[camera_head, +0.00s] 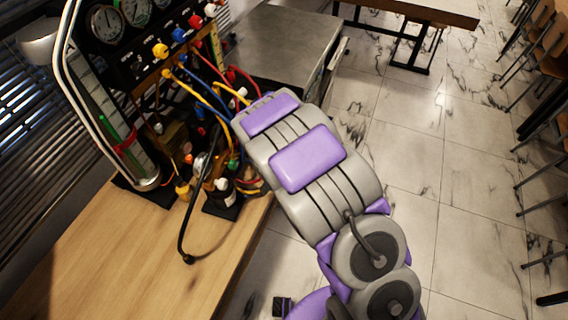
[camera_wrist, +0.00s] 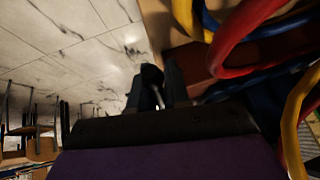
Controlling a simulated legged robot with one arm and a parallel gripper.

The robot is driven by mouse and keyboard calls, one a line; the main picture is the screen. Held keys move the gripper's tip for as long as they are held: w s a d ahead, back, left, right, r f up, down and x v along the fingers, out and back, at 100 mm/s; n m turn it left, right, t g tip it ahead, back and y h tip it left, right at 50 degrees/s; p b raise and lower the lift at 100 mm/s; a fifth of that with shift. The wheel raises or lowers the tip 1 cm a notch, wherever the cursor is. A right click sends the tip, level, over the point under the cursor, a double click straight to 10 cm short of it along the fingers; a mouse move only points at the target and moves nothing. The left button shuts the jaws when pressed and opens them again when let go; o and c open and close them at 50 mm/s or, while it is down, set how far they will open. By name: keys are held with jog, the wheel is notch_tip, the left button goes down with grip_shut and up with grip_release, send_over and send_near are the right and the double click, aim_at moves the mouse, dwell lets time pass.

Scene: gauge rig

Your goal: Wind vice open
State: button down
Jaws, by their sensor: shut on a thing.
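In the wrist view my gripper (camera_wrist: 158,88) has its dark fingers close together beside the bench edge. They are shut on a small dark rod with a paler end, which I take as the vice handle (camera_wrist: 152,73). A dark reddish block (camera_wrist: 190,62) lies just right of the fingers; I cannot tell if it is the vice body. In the head view my purple and grey arm reaches up to the rig and hides my gripper. The vice cannot be made out there, so how far its jaws stand open cannot be told.
The gauge rig (camera_head: 120,62) with coloured hoses stands on the wooden bench (camera_head: 95,262). Red (camera_wrist: 243,28) and yellow hoses hang close to my gripper. A black cable (camera_head: 187,215) droops onto the bench. A metal cabinet (camera_head: 280,42) stands behind. The tiled floor at right is open, with chairs beyond.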

jog(key=shift+a, duration=0.15)
jog(key=c, duration=1.5)
grip_release()
jog(key=o, duration=0.3)
jog(key=shift+w+a, duration=0.1)
jog(key=shift+a, duration=0.25)
jog(key=p+v, duration=0.3)
jog(key=v, duration=1.4)
jog(key=shift+d, duration=0.35)
jog(key=shift+r, duration=0.1)
